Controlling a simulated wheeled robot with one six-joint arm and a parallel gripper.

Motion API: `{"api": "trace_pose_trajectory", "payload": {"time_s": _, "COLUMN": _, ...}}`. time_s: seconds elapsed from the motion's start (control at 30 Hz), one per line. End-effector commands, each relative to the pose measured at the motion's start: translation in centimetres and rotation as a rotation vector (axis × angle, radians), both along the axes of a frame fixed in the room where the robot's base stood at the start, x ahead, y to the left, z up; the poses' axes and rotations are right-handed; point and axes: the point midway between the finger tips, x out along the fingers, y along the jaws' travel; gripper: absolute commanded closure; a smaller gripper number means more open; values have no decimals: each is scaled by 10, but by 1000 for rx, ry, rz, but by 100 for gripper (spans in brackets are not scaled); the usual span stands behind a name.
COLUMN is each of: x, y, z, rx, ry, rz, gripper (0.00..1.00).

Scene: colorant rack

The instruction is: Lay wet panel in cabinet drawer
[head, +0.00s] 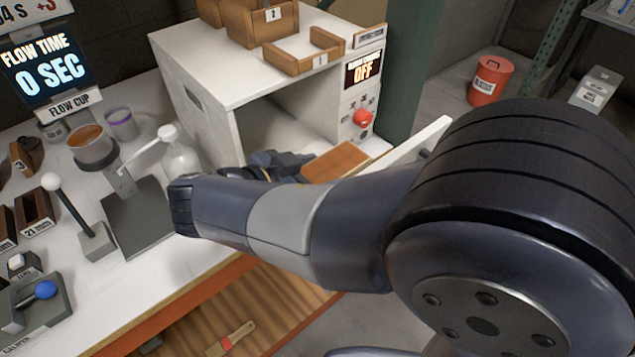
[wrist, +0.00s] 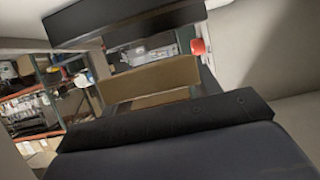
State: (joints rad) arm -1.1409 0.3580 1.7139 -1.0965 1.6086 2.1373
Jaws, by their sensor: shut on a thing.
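The white cabinet (head: 215,105) stands on the bench with its front opening facing right. My gripper (head: 278,168) is at the mouth of this opening, partly hidden behind my arm. It is shut on the orange-brown panel (head: 338,163), which sticks out to the right of the jaws. In the wrist view a tan panel face (wrist: 150,84) shows between the dark jaw parts. A white board (head: 418,146) slants out beyond the panel; I cannot tell whether it is a door or a drawer part. The drawer itself is not clearly visible.
A control face with an OFF display and red button (head: 362,118) borders the opening. Wooden trays (head: 305,50) sit on top. A white bottle (head: 178,150), a dark stand (head: 138,215) and a flow cup (head: 92,148) crowd the bench at left. A red bin (head: 490,80) stands behind.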

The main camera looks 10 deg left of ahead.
Motion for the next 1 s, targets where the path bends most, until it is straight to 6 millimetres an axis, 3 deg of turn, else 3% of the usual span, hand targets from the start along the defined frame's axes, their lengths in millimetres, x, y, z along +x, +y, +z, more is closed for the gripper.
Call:
{"api": "trace_pose_trajectory", "payload": {"time_s": 0.2, "x": 0, "y": 0, "z": -29, "rx": -4, "ry": 2, "rz": 1, "gripper": 66}}
{"api": "trace_pose_trajectory", "payload": {"time_s": 0.7, "x": 0, "y": 0, "z": -37, "rx": 0, "ry": 0, "rz": 0, "gripper": 66}}
{"api": "trace_pose_trajectory", "payload": {"time_s": 0.73, "x": 0, "y": 0, "z": -36, "rx": -1, "ry": 1, "rz": 0, "gripper": 40}}
{"api": "trace_pose_trajectory", "payload": {"time_s": 1.0, "x": 0, "y": 0, "z": -35, "rx": -1, "ry": 1, "rz": 0, "gripper": 19}}
